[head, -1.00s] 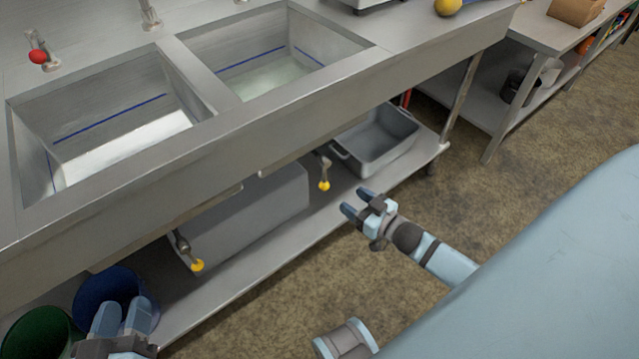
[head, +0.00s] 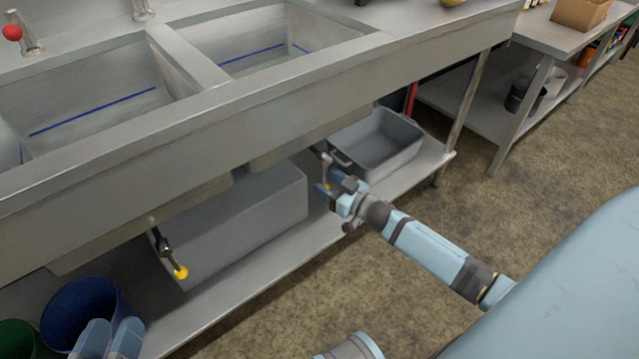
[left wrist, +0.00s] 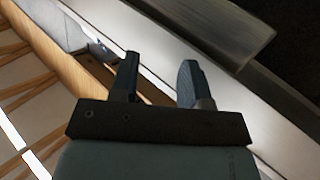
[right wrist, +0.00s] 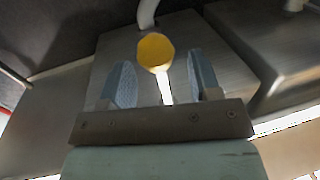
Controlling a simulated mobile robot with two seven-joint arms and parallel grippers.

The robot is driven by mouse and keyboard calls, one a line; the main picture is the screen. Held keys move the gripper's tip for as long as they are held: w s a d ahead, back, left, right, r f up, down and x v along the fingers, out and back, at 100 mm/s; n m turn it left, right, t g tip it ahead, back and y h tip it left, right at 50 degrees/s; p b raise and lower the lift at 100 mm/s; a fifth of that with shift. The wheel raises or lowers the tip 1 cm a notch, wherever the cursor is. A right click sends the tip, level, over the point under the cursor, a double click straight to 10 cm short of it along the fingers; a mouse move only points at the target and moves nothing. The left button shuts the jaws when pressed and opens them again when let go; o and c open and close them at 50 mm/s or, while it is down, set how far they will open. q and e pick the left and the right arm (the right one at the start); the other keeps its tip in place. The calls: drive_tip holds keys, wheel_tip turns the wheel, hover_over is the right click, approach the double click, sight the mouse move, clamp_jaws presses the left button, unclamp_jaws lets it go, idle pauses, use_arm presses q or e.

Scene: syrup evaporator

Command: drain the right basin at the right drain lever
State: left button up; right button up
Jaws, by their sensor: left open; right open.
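The right basin (head: 262,62) is set in the steel sink, with a blue line on its inner wall; its floor is mostly hidden by the front rim. The right drain lever (head: 326,172) hangs below it, its yellow knob largely hidden behind my right gripper (head: 328,189). In the right wrist view the yellow knob (right wrist: 155,51) shows just beyond and between the open fingertips of the right gripper (right wrist: 158,85); I cannot tell if they touch it. The left drain lever (head: 166,250) hangs free. My left gripper (head: 108,338) is open and empty at the lower left.
The left basin (head: 85,105) has a red-knobbed tap (head: 14,32). A grey tub (head: 378,145) and a grey box (head: 240,220) stand on the lower shelf. A blue bucket (head: 82,305) is near my left gripper. The floor (head: 480,215) at right is clear.

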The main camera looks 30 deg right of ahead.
sight(326, 183)
use_arm(q)
drive_tip(key=shift+w+a+m+t+b, duration=0.15)
drive_tip(key=shift+w+m+t+b, duration=0.1)
drive_tip(key=shift+m+t+b, duration=0.05)
use_arm(e)
drive_tip(key=shift+x, duration=1.5)
drive_tip(key=shift+c, duration=0.2)
clamp_jaws()
use_arm(q)
drive_tip(key=shift+r, duration=0.1)
drive_tip(key=shift+r, duration=0.1)
